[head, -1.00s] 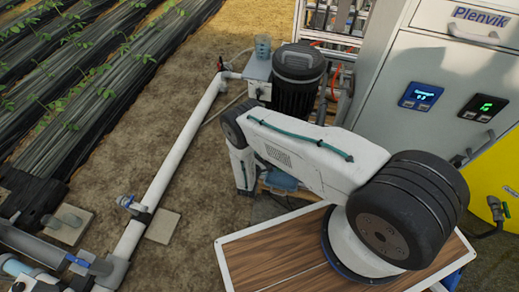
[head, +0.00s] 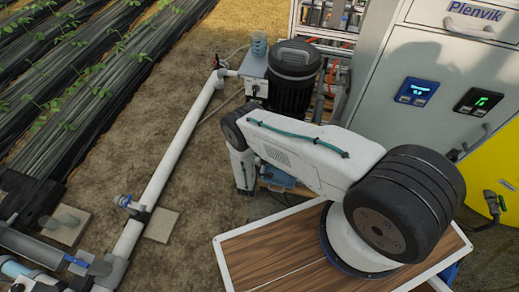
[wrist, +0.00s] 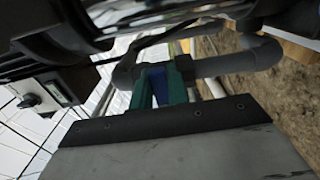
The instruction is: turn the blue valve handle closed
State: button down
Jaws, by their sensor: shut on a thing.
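My gripper (wrist: 159,78) shows in the wrist view as two teal fingers standing up from a dark mount. They are shut on the blue valve handle (wrist: 157,86), which shows as a narrow blue strip between them. The handle sits at a grey pipe (wrist: 238,64) that runs across just beyond the fingertips. Most of the handle and the valve body are hidden, so I cannot tell its angle. In the head view my arm reaches down beside the pump, and the fingers and the held handle cannot be made out.
A black pump motor (head: 292,78) stands close beyond my arm. A grey cabinet (head: 440,75) is at the right. A long white pipe (head: 170,165) carries another blue-handled valve (head: 124,201). In the wrist view, dark machinery (wrist: 75,35) hangs close over the fingers.

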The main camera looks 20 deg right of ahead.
jog(key=shift+f, duration=0.1)
dwell(0.3)
jog(key=c, duration=1.4)
grip_release()
jog(key=shift+o, duration=0.2)
jog(key=shift+a, duration=0.1)
jog(key=v, duration=0.7)
jog(key=shift+s, duration=0.35)
jog(key=shift+a, duration=0.15)
